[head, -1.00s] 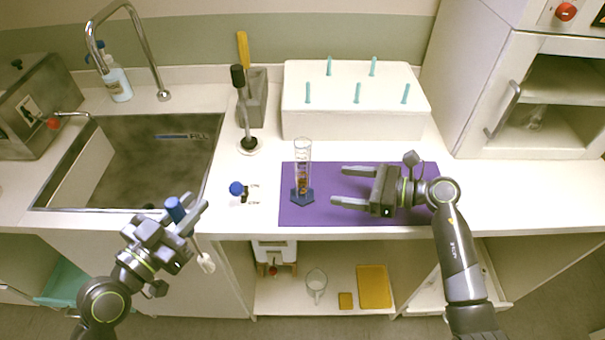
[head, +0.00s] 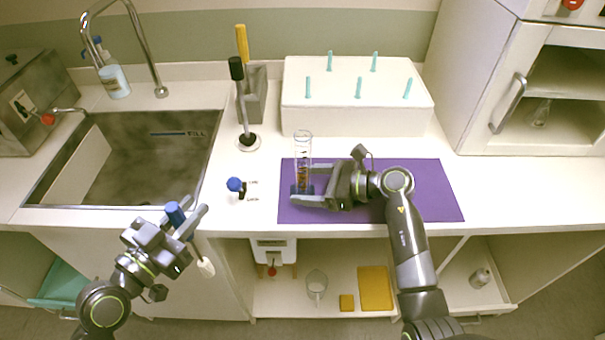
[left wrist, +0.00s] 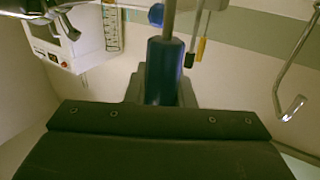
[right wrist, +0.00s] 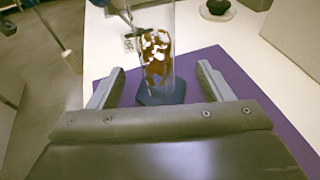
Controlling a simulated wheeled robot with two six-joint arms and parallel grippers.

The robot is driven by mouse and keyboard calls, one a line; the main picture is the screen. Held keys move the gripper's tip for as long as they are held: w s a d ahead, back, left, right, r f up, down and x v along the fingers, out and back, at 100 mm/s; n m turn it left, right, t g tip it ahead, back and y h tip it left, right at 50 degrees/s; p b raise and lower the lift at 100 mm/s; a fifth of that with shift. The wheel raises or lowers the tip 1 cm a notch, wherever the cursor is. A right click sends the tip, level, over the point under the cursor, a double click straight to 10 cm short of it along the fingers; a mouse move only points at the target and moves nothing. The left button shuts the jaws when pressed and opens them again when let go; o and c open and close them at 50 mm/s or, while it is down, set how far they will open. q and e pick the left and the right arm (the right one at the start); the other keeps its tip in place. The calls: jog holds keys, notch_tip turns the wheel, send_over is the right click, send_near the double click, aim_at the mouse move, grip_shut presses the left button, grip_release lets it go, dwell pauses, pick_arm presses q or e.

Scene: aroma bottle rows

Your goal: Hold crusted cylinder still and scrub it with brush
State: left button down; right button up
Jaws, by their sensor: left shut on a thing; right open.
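The crusted cylinder (head: 303,155) is a clear graduated cylinder with brown and white crust inside and a blue base. It stands upright on the purple mat (head: 425,190). It also shows in the right wrist view (right wrist: 156,60). My right gripper (head: 302,193) is open, its fingers low on either side of the cylinder near the base. Contact cannot be told. My left gripper (head: 190,222) is shut on the blue handle of the brush (head: 174,213), in front of the counter. The brush's white head (head: 206,268) hangs down. The blue handle also shows in the left wrist view (left wrist: 163,72).
A small blue-capped item (head: 236,186) lies left of the mat. A plunger-like tool (head: 247,138) and a grey holder (head: 255,95) stand behind. A white pegged box (head: 355,115) is at the back. The sink (head: 130,160) is at left.

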jog(key=shift+a, duration=0.3)
jog(key=shift+c, duration=0.3)
jog(key=c, duration=1.2)
jog(key=o, duration=0.8)
jog(key=shift+o, duration=0.2)
